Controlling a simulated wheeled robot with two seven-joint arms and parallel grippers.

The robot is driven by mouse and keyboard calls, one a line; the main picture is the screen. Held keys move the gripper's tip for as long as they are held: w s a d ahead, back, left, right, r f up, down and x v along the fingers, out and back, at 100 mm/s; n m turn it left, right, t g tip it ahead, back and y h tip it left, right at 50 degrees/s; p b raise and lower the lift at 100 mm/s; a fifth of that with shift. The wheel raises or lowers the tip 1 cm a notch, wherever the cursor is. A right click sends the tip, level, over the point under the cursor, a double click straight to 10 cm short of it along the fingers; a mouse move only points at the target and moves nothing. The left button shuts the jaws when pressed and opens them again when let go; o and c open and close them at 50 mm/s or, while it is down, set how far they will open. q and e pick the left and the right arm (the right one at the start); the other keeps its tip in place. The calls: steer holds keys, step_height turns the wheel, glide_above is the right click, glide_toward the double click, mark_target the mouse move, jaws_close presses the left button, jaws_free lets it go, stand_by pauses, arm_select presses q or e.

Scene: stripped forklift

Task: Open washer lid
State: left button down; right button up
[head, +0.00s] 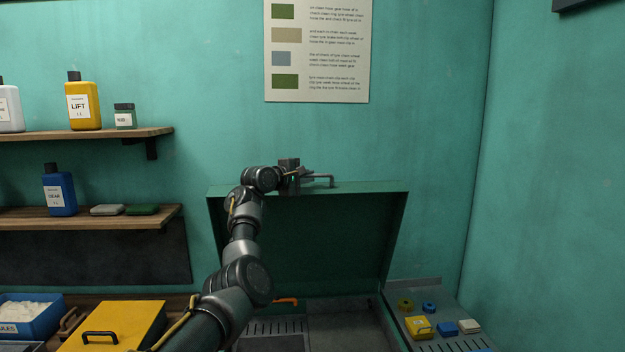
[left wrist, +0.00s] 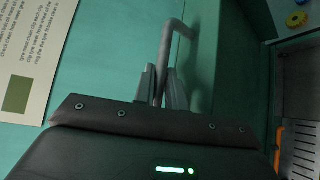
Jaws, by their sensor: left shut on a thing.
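The washer lid (head: 310,235) is a dark green panel that stands raised, nearly upright, at the back of the washer (head: 350,325). A grey bar handle (head: 320,177) sits at the lid's top edge. My left gripper (head: 300,180) is at that handle. In the left wrist view the two fingers (left wrist: 163,88) are shut on the handle (left wrist: 172,45), with the green lid (left wrist: 215,60) behind it. The washer's inside shows below the lid, with an orange piece (head: 286,301) at its left. My right gripper is not in view.
Shelves (head: 90,136) with bottles are on the left wall. A yellow box (head: 115,325) and a blue bin (head: 30,312) stand at lower left. Small yellow, blue and white items lie on the right ledge (head: 470,342). A poster (head: 317,50) hangs behind.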

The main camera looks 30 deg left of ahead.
arm_select(q)
steer(key=shift+d+f, duration=0.1)
steer(key=c, duration=1.5)
jaws_free()
steer(key=shift+w, duration=0.1)
steer(key=shift+c, duration=0.2)
steer(key=shift+o, duration=0.4)
steer(key=b+v, duration=0.7)
steer(key=v, duration=0.3)
steer(key=shift+s+b, duration=0.35)
